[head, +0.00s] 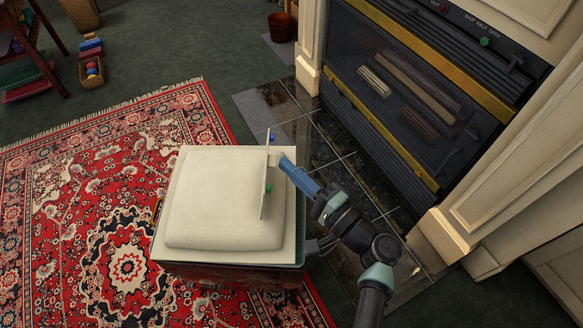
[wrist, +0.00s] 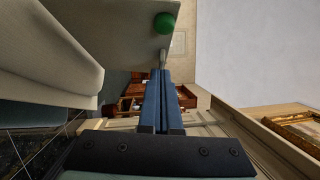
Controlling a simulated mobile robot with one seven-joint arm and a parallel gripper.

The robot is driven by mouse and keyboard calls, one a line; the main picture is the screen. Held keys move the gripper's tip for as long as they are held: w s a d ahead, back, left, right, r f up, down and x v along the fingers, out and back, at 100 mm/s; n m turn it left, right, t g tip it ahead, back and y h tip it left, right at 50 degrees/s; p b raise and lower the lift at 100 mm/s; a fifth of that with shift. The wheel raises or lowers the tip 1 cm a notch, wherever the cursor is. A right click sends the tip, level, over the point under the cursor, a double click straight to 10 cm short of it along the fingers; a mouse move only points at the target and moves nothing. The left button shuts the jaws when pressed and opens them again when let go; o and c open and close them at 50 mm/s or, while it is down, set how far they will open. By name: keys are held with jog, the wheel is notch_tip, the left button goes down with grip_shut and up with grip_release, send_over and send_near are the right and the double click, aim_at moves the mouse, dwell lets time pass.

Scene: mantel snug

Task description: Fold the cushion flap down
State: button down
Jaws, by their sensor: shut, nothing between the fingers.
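The cream cushion (head: 215,205) lies on top of a box-like seat. A thin pale flap (head: 265,177) stands upright near the cushion's right side, seen almost edge-on. It bears a blue knob (head: 272,137) at its far end and a green knob (head: 267,188) lower down. My gripper (head: 284,161) is shut and empty, with its tips close to the flap's right face. In the wrist view my gripper (wrist: 163,62) has its fingers together, just below the green knob (wrist: 165,22) and by the flap's edge (wrist: 120,25). I cannot tell whether they touch.
The fireplace (head: 410,95), with its brass trim and dark tiled hearth (head: 300,130), stands to the right of the seat. A red patterned rug (head: 100,200) spreads to the left. A small basket (head: 91,72) and a wooden table are at the far left.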

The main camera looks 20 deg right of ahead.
jog(key=w+a+n+g+h+p, duration=0.1)
jog(key=a+n+g+h+p, duration=0.1)
jog(key=a+p, duration=0.2)
jog(key=w+a+n+g+h+p, duration=0.2)
jog(key=a+p, duration=0.3)
jog(key=p, duration=0.4)
jog(key=w+a+n+g+h+p, duration=0.1)
jog(key=a+n+g+h+p, duration=0.1)
jog(key=a+p, duration=0.3)
jog(key=shift+w+f+n+g+h+p, duration=0.15)
jog(key=shift+f+n+g+h+p, duration=0.25)
jog(key=shift+n+h+p, duration=0.4)
jog(key=shift+w+a+f+b, duration=0.25)
jog(key=shift+a+f+b, duration=0.45)
jog(key=shift+f, duration=0.35)
jog(key=shift+w+a+f+b, duration=0.2)
jog(key=shift+a+f+b, duration=0.5)
jog(key=shift+f, duration=0.3)
